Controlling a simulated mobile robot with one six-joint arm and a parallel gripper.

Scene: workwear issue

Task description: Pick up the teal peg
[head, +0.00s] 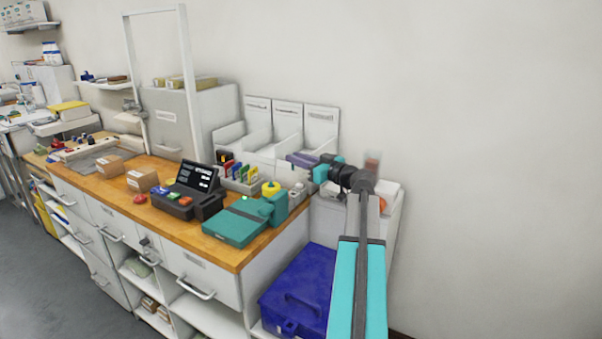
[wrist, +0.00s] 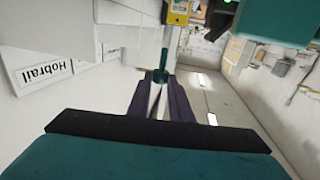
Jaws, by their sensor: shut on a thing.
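The teal peg (wrist: 162,60) shows in the wrist view at the tips of my gripper (wrist: 161,82), standing out beyond the two dark purple fingers. The fingers are closed on its near, wider end. In the head view my gripper (head: 300,160) is over the right end of the counter, in front of the white compartments. I cannot make out the peg there.
A teal device (head: 234,226) with a yellow knob (head: 270,188) stands at the wooden counter's right end. A card rack (head: 240,176) and a dark terminal (head: 190,190) are left of it. A blue crate (head: 300,290) sits below. White compartments (head: 284,130) stand behind.

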